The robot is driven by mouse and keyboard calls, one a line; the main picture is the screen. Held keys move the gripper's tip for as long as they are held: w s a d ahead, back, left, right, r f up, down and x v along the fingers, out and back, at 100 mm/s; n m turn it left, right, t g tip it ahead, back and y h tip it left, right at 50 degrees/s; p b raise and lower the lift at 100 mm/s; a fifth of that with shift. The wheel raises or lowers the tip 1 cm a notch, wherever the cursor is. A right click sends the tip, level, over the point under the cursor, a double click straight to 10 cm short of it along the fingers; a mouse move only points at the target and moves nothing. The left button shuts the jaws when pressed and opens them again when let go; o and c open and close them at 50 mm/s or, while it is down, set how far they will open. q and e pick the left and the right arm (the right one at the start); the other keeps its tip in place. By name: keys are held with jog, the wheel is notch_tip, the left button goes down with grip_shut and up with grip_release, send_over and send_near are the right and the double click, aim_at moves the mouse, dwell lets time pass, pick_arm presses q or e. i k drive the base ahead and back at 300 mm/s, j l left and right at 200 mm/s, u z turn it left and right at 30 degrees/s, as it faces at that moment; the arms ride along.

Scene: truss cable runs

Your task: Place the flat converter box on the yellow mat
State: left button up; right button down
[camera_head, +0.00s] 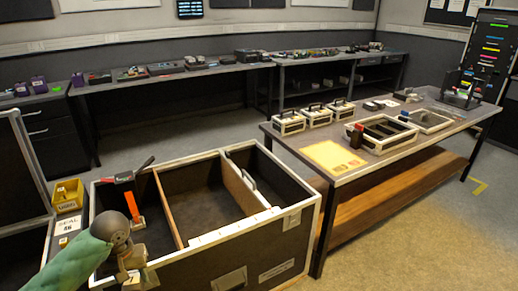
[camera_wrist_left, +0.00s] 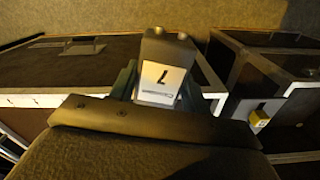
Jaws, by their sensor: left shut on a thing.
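My left gripper (camera_head: 131,262) is at the lower left of the head view, by the near left corner of the open case. It is shut on a small grey box with a white label marked 7 (camera_head: 133,279). The labelled box also shows in the left wrist view (camera_wrist_left: 160,82), with two round features at its end; I take it to be the converter box, but its full shape is hidden. The yellow mat (camera_head: 333,156) lies flat on the near left end of the table, well to the right of the gripper. My right gripper is not in view.
The open case (camera_head: 205,244) with wooden dividers stands between the gripper and the table (camera_head: 304,154). White-edged trays (camera_head: 378,135) and several small cases stand near the mat. A yellow bin (camera_head: 68,195) is at left.

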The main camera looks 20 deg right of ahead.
aim_at(329, 154)
jog(key=z, duration=1.75)
jog(key=i+j+z, duration=0.15)
jog(key=j, duration=0.2)
jog(key=i+j+z, duration=0.1)
jog(key=j, duration=0.3)
jog(key=i+j+z, duration=0.15)
jog(key=j, duration=0.25)
jog(key=j+z, duration=0.15)
jog(key=j, duration=0.25)
jog(key=i, duration=0.05)
